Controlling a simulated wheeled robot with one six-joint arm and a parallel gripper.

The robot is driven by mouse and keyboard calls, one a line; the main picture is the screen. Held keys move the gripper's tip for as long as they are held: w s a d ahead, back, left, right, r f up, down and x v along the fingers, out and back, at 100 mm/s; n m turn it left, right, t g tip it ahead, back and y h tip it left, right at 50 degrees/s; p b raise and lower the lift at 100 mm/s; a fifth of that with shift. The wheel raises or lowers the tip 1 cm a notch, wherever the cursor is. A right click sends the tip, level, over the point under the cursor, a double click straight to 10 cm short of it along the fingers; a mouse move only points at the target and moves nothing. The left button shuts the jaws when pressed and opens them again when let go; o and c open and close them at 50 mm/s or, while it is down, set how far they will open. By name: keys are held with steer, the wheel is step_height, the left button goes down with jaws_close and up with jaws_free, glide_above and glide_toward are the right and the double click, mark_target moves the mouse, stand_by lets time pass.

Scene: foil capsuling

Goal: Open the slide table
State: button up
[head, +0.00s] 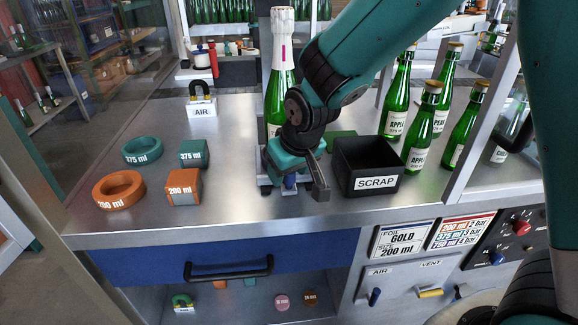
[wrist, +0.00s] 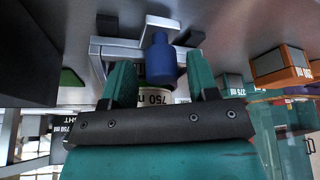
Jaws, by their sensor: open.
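My gripper (wrist: 160,82) is open, with its two teal fingers on either side of a blue cylindrical knob (wrist: 160,60). I cannot tell whether either finger touches the knob. The knob sits on a metal bracket (wrist: 120,48) and shows as a small blue piece below my gripper (head: 292,176) in the head view. This bracket looks like part of the slide table, but my arm hides most of it. A green bottle (head: 281,75) with a white foil top stands upright behind my gripper. A "750 ml" label (wrist: 155,99) shows behind the knob in the wrist view.
A black SCRAP bin (head: 366,160) stands close to the right of my gripper. Several green bottles (head: 424,125) stand behind it. Orange and teal rings (head: 119,190) and blocks (head: 185,187) lie to the left. A blue drawer (head: 160,270) with a black handle is below the counter.

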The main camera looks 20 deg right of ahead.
steer(key=v, duration=1.7)
steer(key=shift+r, duration=0.2)
steer(key=shift+s, duration=0.1)
steer(key=s+a+f+n+g+y, duration=0.1)
steer(key=s+f+n+g, duration=0.1)
steer(key=s, duration=0.6)
steer(key=s+a+f+n+g+y, duration=0.1)
steer(key=s+f, duration=0.3)
steer(key=s, duration=0.5)
steer(key=shift+a+n+g+y, duration=0.2)
steer(key=shift+n+g+y, duration=0.2)
steer(key=shift+g+y, duration=0.25)
